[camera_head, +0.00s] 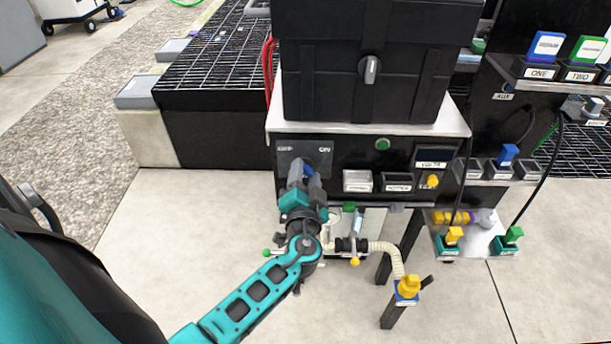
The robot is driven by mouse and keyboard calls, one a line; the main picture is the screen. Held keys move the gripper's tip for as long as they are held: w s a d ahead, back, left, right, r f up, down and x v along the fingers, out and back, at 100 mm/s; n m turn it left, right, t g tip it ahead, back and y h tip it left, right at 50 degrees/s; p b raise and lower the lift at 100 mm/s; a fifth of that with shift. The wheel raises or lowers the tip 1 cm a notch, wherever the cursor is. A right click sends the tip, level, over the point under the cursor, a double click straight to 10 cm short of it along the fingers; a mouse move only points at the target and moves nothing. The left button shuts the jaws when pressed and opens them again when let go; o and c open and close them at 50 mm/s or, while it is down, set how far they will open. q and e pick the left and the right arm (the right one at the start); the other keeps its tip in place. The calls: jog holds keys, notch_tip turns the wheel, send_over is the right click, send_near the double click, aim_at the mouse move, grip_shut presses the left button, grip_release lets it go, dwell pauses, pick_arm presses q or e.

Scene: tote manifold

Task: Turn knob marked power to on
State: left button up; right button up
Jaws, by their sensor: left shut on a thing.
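The power knob (307,169) is a small blue piece at the left of the black front panel (340,152). Light lettering shows above it, with what looks like "ON" at its right; the rest is too small to read surely. My left gripper (305,178) reaches up to the panel and is shut on the knob. The fingers hide most of the knob, so its exact angle cannot be told. My right gripper is not in view.
A black case (372,85) with a grey latch stands above the panel. A green button (382,144), a yellow knob (432,181) and small bins lie to the right. A hose (385,247) and yellow valve (408,286) are below.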

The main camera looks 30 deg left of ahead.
pick_arm(q)
jog(key=m, duration=0.3)
jog(key=shift+b, duration=0.4)
jog(key=m, duration=0.4)
jog(key=shift+w+m, duration=0.1)
jog(key=shift+m, duration=0.3)
jog(key=m+p, duration=0.1)
jog(key=m, duration=0.3)
jog(key=shift+f+m, duration=0.1)
jog(key=shift+m, duration=0.2)
jog(key=m+p, duration=0.1)
jog(key=m, duration=0.4)
jog(key=shift+f+p, duration=0.1)
jog(key=shift+p, duration=0.25)
jog(key=shift+m, duration=0.3)
jog(key=o, duration=1.1)
jog(key=shift+f, duration=0.1)
jog(key=shift+c, duration=0.2)
